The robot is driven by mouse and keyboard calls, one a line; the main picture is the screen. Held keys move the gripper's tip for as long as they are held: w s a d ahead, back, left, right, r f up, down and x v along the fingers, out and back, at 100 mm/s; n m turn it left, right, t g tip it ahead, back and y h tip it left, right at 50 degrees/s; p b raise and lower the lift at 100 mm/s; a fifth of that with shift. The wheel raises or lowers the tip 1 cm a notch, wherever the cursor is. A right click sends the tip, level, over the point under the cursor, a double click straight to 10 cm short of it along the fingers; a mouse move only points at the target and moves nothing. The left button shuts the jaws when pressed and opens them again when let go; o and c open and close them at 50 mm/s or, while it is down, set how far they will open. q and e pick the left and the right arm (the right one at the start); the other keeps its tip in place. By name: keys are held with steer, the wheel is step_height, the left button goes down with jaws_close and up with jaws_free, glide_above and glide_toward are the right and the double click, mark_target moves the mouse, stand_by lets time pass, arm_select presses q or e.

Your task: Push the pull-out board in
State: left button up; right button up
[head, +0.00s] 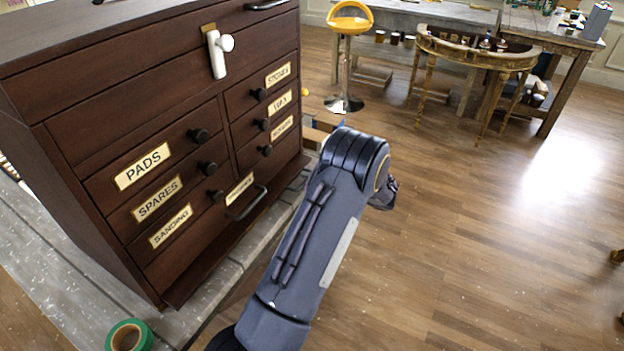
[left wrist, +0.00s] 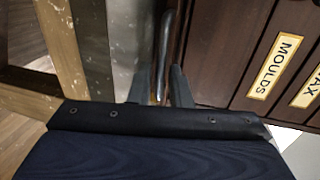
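The dark brown cabinet (head: 190,85) stands on a grey plank bench, with labelled drawers. Low on its front are a bar handle (head: 247,203) under a small unreadable label and a thin dark ledge (head: 205,268) that juts out along the base. I cannot tell for sure which part is the pull-out board. In the left wrist view a metal bar handle (left wrist: 165,50) stands out beside the MOULDS drawer (left wrist: 262,75). My left gripper (left wrist: 160,88) is open, its fingertips apart near this handle; contact is unclear. In the head view my left arm hides the fingers. My right gripper is out of view.
A white latch (head: 217,55) hangs on the cabinet's upper front. Green tape (head: 130,336) lies on the bench at the lower left. A light wooden bar (left wrist: 62,50) is left of the fingers.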

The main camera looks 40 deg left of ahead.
mark_target(297, 175)
arm_select(q)
jaws_close()
steer(key=x, duration=0.1)
steer(key=b+x, duration=0.2)
steer(key=x, duration=0.1)
steer(key=shift+r, duration=0.25)
steer(key=shift+a+r, duration=0.1)
steer(key=shift+a, duration=0.15)
steer(key=shift+d+r, duration=0.1)
steer(key=shift+r, duration=0.05)
jaws_free()
steer(key=shift+s, duration=0.1)
